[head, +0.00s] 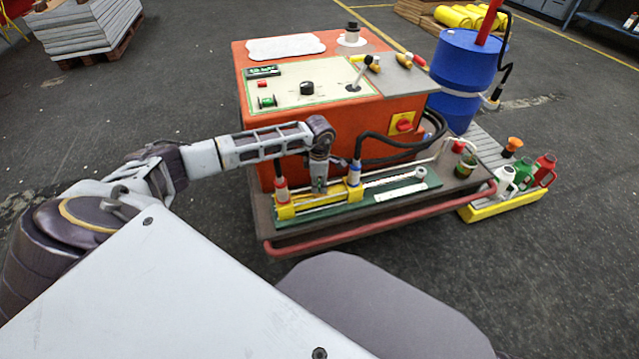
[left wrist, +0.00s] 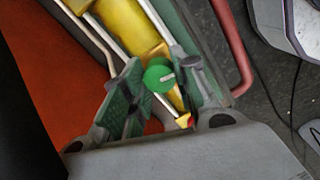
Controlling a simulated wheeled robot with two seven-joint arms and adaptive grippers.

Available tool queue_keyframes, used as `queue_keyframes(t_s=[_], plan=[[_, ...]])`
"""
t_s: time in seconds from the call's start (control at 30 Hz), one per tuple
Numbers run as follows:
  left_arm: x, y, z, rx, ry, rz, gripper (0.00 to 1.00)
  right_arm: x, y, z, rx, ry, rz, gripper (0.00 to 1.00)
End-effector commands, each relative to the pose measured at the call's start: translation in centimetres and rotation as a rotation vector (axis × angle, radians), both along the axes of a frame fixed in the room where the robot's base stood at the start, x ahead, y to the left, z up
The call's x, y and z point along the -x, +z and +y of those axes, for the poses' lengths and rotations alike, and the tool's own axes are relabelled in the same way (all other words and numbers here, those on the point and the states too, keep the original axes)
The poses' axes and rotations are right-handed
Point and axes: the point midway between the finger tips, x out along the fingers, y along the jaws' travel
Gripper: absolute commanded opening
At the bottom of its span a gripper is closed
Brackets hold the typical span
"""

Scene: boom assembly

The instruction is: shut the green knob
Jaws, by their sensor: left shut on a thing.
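The green knob (left wrist: 158,78) is round with a pale line on its top. In the left wrist view it sits between the fingers of my left gripper (left wrist: 157,66), which is shut on it. In the head view my left gripper (head: 319,184) points down at the yellow-and-green cylinder fixture (head: 390,188) on the cart's front ledge. The gripper hides the knob there. The knob's underside is hidden in both views. My right gripper is not in view.
The orange machine (head: 330,100) stands right behind the gripper. A red-ended hose (head: 281,185) and a blue-ended hose (head: 354,174) rise on either side of it. A red rail (head: 390,222) runs along the front. A blue drum (head: 462,75) stands at the right.

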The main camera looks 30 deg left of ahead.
Motion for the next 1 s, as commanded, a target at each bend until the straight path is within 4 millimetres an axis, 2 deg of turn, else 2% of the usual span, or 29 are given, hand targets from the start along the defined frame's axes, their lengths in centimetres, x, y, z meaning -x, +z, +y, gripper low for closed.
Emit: queue_keyframes(t_s=[0.37,1.0], plan=[[-0.04,0.0,0.0,0.0,-0.11,-0.001,0.04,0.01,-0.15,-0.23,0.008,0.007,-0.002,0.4],[-0.03,-0.03,0.03,0.0,-0.544,0.0,0.04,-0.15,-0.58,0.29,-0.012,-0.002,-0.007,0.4]])
